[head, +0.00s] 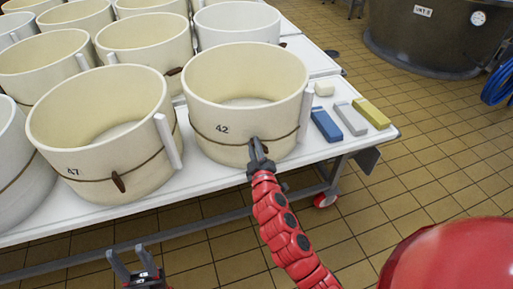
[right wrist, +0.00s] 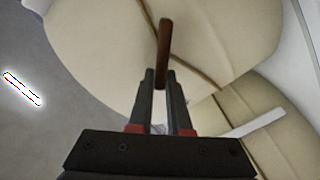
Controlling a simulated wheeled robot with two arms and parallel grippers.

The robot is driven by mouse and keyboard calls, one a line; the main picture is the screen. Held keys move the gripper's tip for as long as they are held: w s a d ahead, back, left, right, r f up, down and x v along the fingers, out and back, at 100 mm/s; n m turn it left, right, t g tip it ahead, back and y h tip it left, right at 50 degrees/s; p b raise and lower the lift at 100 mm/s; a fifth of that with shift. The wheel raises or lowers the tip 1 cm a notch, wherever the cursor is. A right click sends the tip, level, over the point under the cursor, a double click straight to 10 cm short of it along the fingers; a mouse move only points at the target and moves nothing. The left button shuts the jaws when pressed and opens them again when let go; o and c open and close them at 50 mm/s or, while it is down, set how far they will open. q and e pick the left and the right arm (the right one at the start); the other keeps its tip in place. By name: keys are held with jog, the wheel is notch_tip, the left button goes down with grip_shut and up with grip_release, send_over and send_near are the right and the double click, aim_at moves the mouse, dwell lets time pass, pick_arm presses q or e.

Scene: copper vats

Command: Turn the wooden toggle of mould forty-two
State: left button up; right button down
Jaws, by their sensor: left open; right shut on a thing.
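Mould forty-two (head: 215,110) is a cream round tub with "42" on its front, standing near the right end of the white table. A dark cord runs around it. Its wooden toggle is mostly hidden behind my right gripper (head: 260,150) in the head view. In the right wrist view the brown toggle (right wrist: 164,45) stands upright, and my right gripper (right wrist: 161,90) is shut on its lower end. The cord (right wrist: 190,60) passes behind it. My left gripper (head: 135,268) is open and empty, low in front of the table.
Mould forty-seven (head: 95,130), with its own toggle (head: 119,182), stands to the left. Several more moulds fill the table behind. Blue (head: 326,125), grey (head: 351,118) and yellow (head: 371,113) blocks lie right of mould forty-two on the white table (head: 310,150).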

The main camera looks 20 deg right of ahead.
jog(key=n, duration=0.3)
jog(key=f+n+b, duration=0.1)
jog(key=shift+a+n, duration=0.3)
jog(key=shift+a, duration=0.1)
jog(key=shift+f+n+b, duration=0.2)
jog(key=shift+f+n, duration=0.05)
jog(key=shift+n, duration=0.85)
jog(key=shift+f+n+b, duration=0.15)
jog(key=shift+f+n, duration=0.1)
jog(key=shift+n, duration=0.85)
jog(key=c, duration=0.9)
grip_release()
jog(key=shift+o, duration=0.2)
jog(key=shift+s, duration=0.1)
